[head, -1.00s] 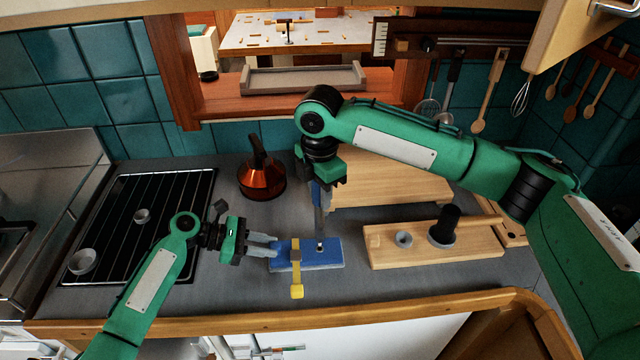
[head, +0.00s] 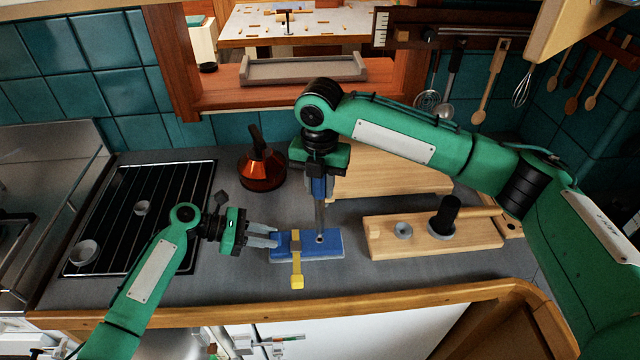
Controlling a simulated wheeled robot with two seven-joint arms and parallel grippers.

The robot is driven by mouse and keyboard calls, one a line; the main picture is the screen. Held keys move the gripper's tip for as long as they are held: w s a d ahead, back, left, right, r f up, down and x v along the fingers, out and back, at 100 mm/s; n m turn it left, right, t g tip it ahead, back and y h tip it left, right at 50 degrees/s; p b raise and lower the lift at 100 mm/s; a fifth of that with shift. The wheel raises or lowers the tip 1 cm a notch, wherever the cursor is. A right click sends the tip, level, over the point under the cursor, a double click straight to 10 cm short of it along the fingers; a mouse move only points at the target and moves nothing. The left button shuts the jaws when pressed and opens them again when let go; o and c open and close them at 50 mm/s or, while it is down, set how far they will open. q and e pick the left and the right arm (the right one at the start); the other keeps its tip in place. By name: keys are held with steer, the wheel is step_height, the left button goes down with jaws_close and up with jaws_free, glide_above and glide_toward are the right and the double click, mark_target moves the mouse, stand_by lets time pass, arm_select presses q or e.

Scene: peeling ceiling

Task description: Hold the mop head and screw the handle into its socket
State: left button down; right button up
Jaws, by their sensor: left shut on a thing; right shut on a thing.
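The blue mop head (head: 330,251) lies flat on the grey counter, with a yellow strap (head: 296,266) across it. My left gripper (head: 275,240) is shut on its left end. The handle's lower end is at or just above the small pale socket (head: 320,238) on top of the mop head. I cannot tell how deep it sits. The handle's upper part is hidden by the gripper.
A wooden board (head: 385,246) with a grey ring and a black knob stands to the right. A copper kettle (head: 262,170) is behind, and a hob grate (head: 120,245) is at the left. The counter's wooden front edge (head: 250,310) is close.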

steer(key=n, duration=0.5)
steer(key=shift+n, duration=0.4)
steer(key=shift+f, duration=1.1)
stand_by(1.2)
steer(key=o, duration=0.6)
steer(key=shift+c, duration=0.2)
jaws_close()
steer(key=m, duration=0.5)
steer(key=shift+f, duration=0.1)
